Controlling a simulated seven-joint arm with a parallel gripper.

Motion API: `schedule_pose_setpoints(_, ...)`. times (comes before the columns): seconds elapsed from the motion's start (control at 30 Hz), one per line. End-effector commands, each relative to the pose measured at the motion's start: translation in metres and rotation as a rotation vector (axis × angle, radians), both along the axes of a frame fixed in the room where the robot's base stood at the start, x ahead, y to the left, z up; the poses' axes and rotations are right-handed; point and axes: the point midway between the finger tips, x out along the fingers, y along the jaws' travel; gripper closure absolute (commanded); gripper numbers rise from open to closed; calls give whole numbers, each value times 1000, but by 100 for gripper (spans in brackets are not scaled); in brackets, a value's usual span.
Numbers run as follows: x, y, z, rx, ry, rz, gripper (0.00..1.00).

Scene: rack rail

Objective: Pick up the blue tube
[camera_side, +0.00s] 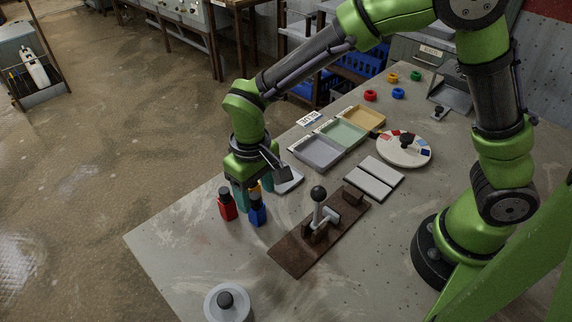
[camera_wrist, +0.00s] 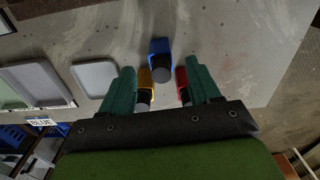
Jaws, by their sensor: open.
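The blue tube (camera_side: 257,213) stands upright on the table in the side view, with a dark cap. The wrist view shows the blue tube (camera_wrist: 160,48) from above, just beyond the fingertips and centred in the gap. My gripper (camera_side: 254,196) is open, pointing down over the tube group; its teal fingers also show in the wrist view (camera_wrist: 162,72). A red tube (camera_side: 227,206) stands left of the blue one. In the wrist view, a yellow tube (camera_wrist: 146,80) is by the left finger and the red tube (camera_wrist: 181,78) by the right finger. The yellow tube is mostly hidden in the side view.
A small pale tray (camera_side: 290,180) lies right of the gripper. A lever on a brown base (camera_side: 292,252) stands to the right. Three coloured trays (camera_side: 318,166), white pads and a round dial (camera_side: 417,158) are farther back.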

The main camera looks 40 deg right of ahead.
Motion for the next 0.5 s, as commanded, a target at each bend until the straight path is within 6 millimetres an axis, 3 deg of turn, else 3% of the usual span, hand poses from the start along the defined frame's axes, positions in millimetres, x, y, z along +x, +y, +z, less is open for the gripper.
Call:
schedule_pose_setpoints(0.27, 0, 0, -23, -1, 2, 0, 38)
schedule_pose_setpoints(0.5, 2, 1, -58, -2, 3, 0, 38)
